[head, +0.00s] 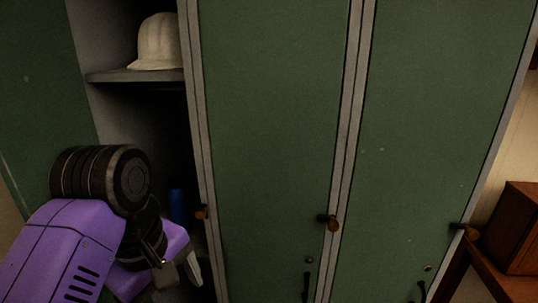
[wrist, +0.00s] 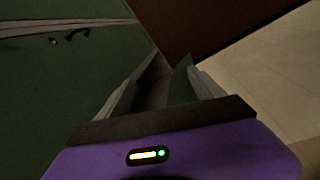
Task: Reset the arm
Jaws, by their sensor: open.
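My purple arm (head: 65,250) with its black ribbed joint is at the lower left of the head view, in front of the open locker. My gripper (head: 178,262) points down near the lower edge of the open bay, partly hidden by my own arm. In the wrist view my gripper (wrist: 170,72) has its two grey fingers apart, and nothing is visibly held between them.
Closed green locker doors (head: 270,120) and (head: 440,120) with orange-brown knobs fill the middle and right. The open bay holds a pale hard hat (head: 158,42) on a shelf (head: 130,76) and a blue object (head: 178,205) below. A wooden box (head: 515,230) stands far right.

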